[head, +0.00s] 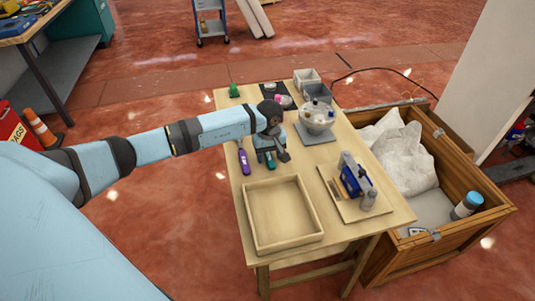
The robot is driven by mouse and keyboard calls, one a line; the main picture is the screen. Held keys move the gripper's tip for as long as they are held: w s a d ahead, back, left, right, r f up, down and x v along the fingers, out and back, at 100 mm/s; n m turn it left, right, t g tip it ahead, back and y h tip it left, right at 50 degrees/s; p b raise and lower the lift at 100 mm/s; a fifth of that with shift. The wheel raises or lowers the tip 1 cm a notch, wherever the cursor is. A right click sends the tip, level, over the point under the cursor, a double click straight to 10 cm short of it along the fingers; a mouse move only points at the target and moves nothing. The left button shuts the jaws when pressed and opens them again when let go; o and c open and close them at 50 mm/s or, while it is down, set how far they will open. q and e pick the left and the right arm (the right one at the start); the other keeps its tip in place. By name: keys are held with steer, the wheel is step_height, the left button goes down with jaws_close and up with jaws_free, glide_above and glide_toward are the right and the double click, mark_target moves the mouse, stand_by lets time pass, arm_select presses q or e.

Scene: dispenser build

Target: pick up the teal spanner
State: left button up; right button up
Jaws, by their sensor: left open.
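The teal spanner (270,163) lies on the wooden table (340,133), behind the wooden tray. Only part of it shows below my left gripper (271,158). My left gripper is open and points down over the spanner; whether its fingers touch it cannot be told. The hand and wrist hide the rest of the spanner. A purple tool (244,161) lies just left of the gripper. My right gripper is out of view.
A shallow, empty wooden tray (283,214) is at the table's front. A blue device (353,180) stands on a board at right. A clear bowl (316,117), grey bins (306,79) and a green item (234,90) are farther back. A wooden crate (462,222) adjoins the table.

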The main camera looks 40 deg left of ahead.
arm_select(q)
jaws_close()
steer(key=shift+r, duration=0.15)
step_height(320, 180, up, 20)
steer(key=p, duration=0.1)
stand_by(0.5)
steer(key=c, duration=0.7)
jaws_free()
jaws_close()
steer(key=shift+d, duration=0.1)
